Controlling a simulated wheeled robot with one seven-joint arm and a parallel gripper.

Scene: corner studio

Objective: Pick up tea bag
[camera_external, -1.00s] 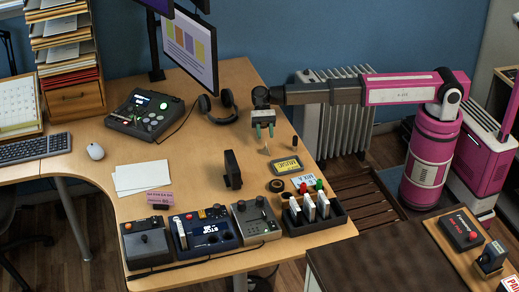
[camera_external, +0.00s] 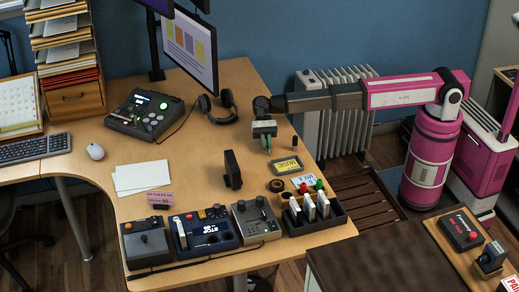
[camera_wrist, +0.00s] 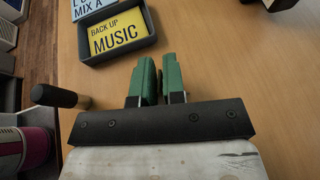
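No tea bag can be made out in either view now. A small pale thing lay under my fingertips in the earlier external view, and that spot is now covered by the fingers. My gripper (camera_external: 266,149) is low over the desk, pointing down, behind the yellow MUSIC box. In the wrist view its two green fingers (camera_wrist: 159,75) stand close together with a narrow dark gap. Whether anything thin is pinched between them is hidden.
The MUSIC box (camera_external: 288,166) lies just in front of my gripper. A small dark upright cylinder (camera_external: 294,142) stands to its right, near the desk's edge. Headphones (camera_external: 217,106) lie behind left, and a black upright block (camera_external: 232,168) stands in front left. Bare desk lies left of my gripper.

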